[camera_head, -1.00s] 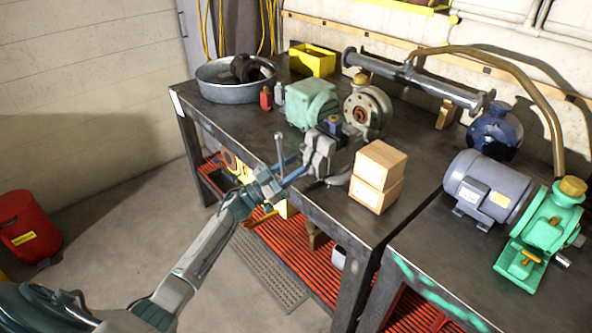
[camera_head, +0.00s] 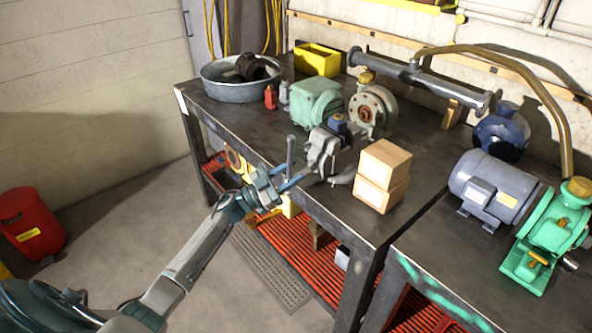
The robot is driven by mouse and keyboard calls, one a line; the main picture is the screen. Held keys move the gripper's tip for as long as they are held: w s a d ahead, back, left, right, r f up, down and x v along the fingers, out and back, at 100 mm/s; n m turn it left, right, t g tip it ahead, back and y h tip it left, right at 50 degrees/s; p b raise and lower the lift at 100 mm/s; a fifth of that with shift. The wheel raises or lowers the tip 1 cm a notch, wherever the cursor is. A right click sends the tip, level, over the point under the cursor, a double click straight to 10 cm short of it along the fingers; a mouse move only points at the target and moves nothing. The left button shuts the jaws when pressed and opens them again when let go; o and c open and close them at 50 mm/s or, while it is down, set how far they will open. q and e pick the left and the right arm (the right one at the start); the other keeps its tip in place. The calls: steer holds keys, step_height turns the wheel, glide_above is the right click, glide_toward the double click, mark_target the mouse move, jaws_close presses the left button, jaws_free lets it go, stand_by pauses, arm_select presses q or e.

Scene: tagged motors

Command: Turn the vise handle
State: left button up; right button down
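The grey vise (camera_head: 326,152) is at the front edge of the dark workbench. Its handle (camera_head: 290,156) is a thin grey bar that stands upright in front of the vise's left side. My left gripper (camera_head: 290,180) comes in from the lower left, with its blue fingers apart around the lower part of the handle bar. I cannot tell whether either finger touches the bar. The lower end of the handle is hidden near the fingers. My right gripper is not in view.
Two stacked wooden blocks (camera_head: 381,175) stand right of the vise. A green motor (camera_head: 315,100) and a round metal tub (camera_head: 238,78) are behind it. A grey motor (camera_head: 495,187) and a green pump (camera_head: 549,236) sit farther right. Open floor lies left of the bench.

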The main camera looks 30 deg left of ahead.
arm_select(q)
steer(key=d+b+v, duration=0.1)
steer(key=v, duration=0.8)
steer(key=shift+s+a+f, duration=0.25)
steer(key=shift+s+f, duration=0.1)
steer(key=shift+s, duration=0.1)
stand_by(0.5)
